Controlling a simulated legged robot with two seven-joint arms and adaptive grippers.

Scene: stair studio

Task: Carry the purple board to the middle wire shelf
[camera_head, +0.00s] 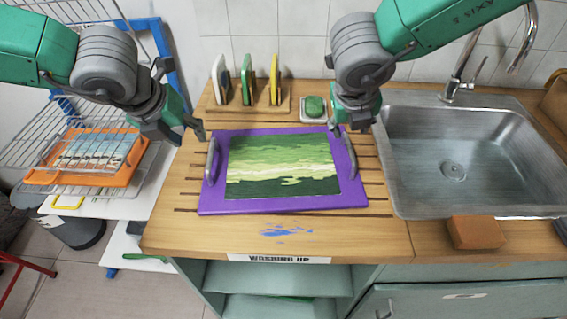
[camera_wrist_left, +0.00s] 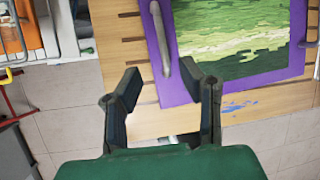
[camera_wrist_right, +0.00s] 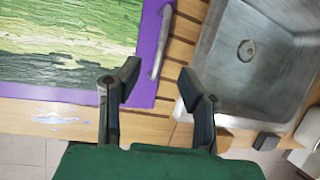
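The purple board (camera_head: 270,207) lies flat on the slatted wooden counter, with a green landscape picture on it and a metal handle at each side. My left gripper (camera_head: 180,133) is open above the board's left handle (camera_head: 211,160); in the left wrist view that handle (camera_wrist_left: 160,38) lies just beyond the fingertips. My right gripper (camera_head: 345,126) is open above the board's right handle (camera_head: 349,157); in the right wrist view the handle (camera_wrist_right: 162,40) lies beyond the fingertips. Neither touches the board visibly. The wire shelf rack (camera_head: 75,150) stands at the left, with an orange board (camera_head: 128,172) on one level.
A metal sink (camera_head: 470,150) with a tap is right of the board. A brown sponge block (camera_head: 475,232) sits at the counter's front edge. A rack of upright boards (camera_head: 246,100) and a green soap or sponge (camera_head: 314,107) stand behind.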

